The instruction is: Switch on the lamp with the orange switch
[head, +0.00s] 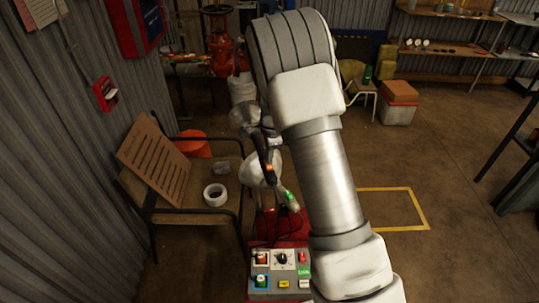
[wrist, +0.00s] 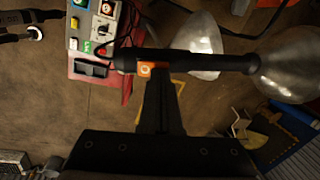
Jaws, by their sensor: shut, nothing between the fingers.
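The lamp with the orange switch has a black tubular handle and a clear, bell-shaped head. In the wrist view its handle (wrist: 195,64) lies across the middle, the orange switch (wrist: 147,70) sits near its left end, and its head (wrist: 292,66) is at right. In the head view the orange switch (head: 269,168) shows left of my arm. My gripper (wrist: 161,82) is shut and empty, its fingertips beside the handle, just right of the switch; I cannot tell if they touch. The head view hides the gripper behind my arm. Whether the lamp is lit is unclear.
A second lamp, with a green switch (head: 290,198), stands close by; its pale head shows in the wrist view (wrist: 195,50). A grey control box (head: 272,272) with several buttons sits on a red surface below. A chair with a tape roll (head: 215,195) is at left.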

